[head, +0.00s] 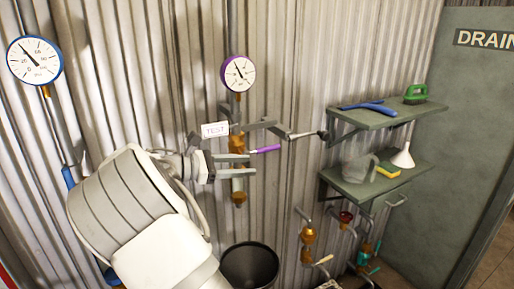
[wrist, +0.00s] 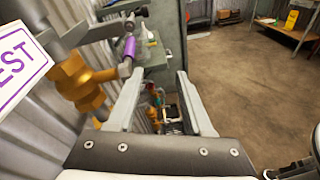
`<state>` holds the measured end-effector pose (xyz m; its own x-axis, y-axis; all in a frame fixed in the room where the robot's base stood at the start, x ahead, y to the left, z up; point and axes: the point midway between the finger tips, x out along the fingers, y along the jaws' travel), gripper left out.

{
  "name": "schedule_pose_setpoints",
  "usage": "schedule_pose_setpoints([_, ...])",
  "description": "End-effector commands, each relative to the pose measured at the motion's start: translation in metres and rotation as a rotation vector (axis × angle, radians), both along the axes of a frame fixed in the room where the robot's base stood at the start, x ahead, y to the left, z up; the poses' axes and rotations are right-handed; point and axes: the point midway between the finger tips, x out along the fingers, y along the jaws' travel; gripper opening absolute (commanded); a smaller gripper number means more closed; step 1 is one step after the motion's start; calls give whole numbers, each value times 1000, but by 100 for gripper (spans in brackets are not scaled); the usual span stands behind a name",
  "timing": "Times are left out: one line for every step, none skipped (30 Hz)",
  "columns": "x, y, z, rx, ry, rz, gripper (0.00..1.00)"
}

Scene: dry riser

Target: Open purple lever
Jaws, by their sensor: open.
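The purple lever (head: 266,149) sticks out to the right from a brass valve on the pipe below the purple-rimmed gauge (head: 238,74). In the wrist view the purple lever (wrist: 130,47) shows end-on, just beyond the left fingertip. My gripper (head: 252,165) is open and empty, with its fingers in front of the pipe. The lever lies by the upper finger's tip in the head view; I cannot tell whether they touch. My gripper in the wrist view (wrist: 158,74) has nothing between its fingers. The brass valve (wrist: 78,84) is left of the fingers.
A TEST sign (head: 215,130) hangs left of the pipe. Two green shelves (head: 372,118) hold tools on the right. Several brass valves (head: 308,235) and a black bin (head: 250,266) are below. A blue-rimmed gauge (head: 35,60) is at the left. Open floor (wrist: 235,50) lies beyond.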

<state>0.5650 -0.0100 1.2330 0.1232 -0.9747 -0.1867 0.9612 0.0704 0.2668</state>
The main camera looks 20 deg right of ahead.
Motion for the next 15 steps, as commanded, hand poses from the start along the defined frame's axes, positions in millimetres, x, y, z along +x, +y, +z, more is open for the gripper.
schedule_pose_setpoints([8,13,0,-61,16,24,51])
schedule_pose_setpoints([11,18,2,-90,23,34,51])
schedule_pose_setpoints([15,25,4,-123,31,48,51])
schedule_pose_setpoints([17,29,4,-144,36,55,51])
schedule_pose_setpoints([19,33,6,-161,40,61,51])
schedule_pose_setpoints([20,37,6,-179,44,67,51])
schedule_pose_setpoints([21,39,7,-189,47,70,51])
schedule_pose_setpoints([22,39,7,-196,48,72,51])
schedule_pose_setpoints([23,39,8,-202,49,73,51])
schedule_pose_setpoints([23,38,8,-204,49,74,51])
schedule_pose_setpoints([24,35,9,-204,49,74,51])
schedule_pose_setpoints([25,31,9,-204,49,73,51])
schedule_pose_setpoints([25,27,9,-204,50,72,51])
schedule_pose_setpoints([26,22,9,-203,50,71,51])
schedule_pose_setpoints([27,15,9,-202,50,72,51])
